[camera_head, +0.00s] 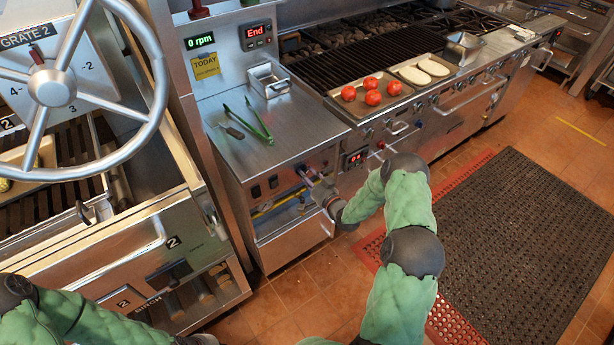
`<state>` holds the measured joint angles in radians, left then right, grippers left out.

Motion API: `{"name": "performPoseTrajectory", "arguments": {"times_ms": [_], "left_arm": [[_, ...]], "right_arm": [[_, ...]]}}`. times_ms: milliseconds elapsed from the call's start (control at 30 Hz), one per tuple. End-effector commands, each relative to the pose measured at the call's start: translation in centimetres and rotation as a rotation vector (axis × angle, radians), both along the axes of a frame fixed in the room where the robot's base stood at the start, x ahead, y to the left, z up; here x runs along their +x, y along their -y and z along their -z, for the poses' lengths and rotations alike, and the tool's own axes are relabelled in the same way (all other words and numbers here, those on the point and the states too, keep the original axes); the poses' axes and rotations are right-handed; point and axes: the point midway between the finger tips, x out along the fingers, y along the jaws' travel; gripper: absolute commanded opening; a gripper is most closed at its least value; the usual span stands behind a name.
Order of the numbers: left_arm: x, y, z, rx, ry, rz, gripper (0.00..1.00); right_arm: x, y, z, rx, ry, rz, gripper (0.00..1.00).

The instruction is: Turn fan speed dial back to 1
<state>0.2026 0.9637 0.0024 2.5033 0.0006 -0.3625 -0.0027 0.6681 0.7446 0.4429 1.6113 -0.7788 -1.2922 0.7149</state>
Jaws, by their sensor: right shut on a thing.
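My right gripper (308,178) reaches the front control panel (287,178) of the steel cabinet in the middle. It is shut at the panel, on what seems to be the fan speed dial. The dial is hidden behind the fingers, so its setting cannot be read. Above the cabinet a green display (200,41) reads "0 rpm". My left arm shows at the bottom left, but its gripper is not in view.
Green tongs (250,122) and a small steel pan (270,80) are on the cabinet top. Right of it is a grill with trays of tomatoes (372,97) and pale food (424,68). A large handwheel (52,87) stands at left. A dark mat (535,235) covers the floor at right.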

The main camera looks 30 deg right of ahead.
Motion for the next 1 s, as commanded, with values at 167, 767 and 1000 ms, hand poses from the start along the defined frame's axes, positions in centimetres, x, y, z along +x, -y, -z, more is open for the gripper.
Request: {"name": "performPoseTrajectory", "arguments": {"times_ms": [167,767,1000], "left_arm": [[0.0,0.0,0.9,0.000,0.000,0.000,0.00],[0.0,0.0,4.6,0.000,0.000,0.000,0.00],[0.0,0.0,5.5,0.000,0.000,0.000,0.00]], "right_arm": [[0.1,0.2,-0.2,-0.104,0.015,0.003,0.07],[0.2,0.1,-0.4,-0.617,0.059,0.005,0.07],[0.2,0.1,-0.5,-0.757,0.069,0.005,0.07]]}}
